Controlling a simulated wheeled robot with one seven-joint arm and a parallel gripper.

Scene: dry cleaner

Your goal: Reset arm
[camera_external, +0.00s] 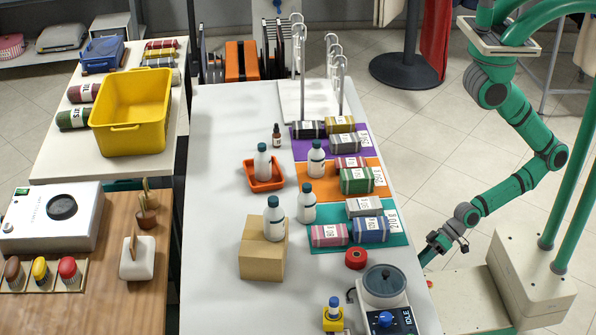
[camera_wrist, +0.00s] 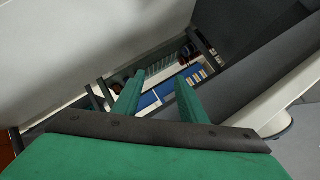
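My arm (camera_external: 519,182) is green and hangs down from the upper right, bent at the elbow, on the right side of the table. My gripper (camera_external: 436,246) is low beside the table's right edge, apart from the things on top. In the wrist view its two green fingers (camera_wrist: 158,86) stand apart with nothing visible between them, so it is open and empty. Past the fingers, the wrist view shows a low area with blue and white items that I cannot make out clearly.
The white table (camera_external: 215,190) holds bottles, rolled bundles on coloured mats, a cardboard box (camera_external: 262,250) and a device with a round lid (camera_external: 384,285) near my gripper. A yellow bin (camera_external: 130,112) stands on the left table. A black stand (camera_external: 407,70) is behind on open floor.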

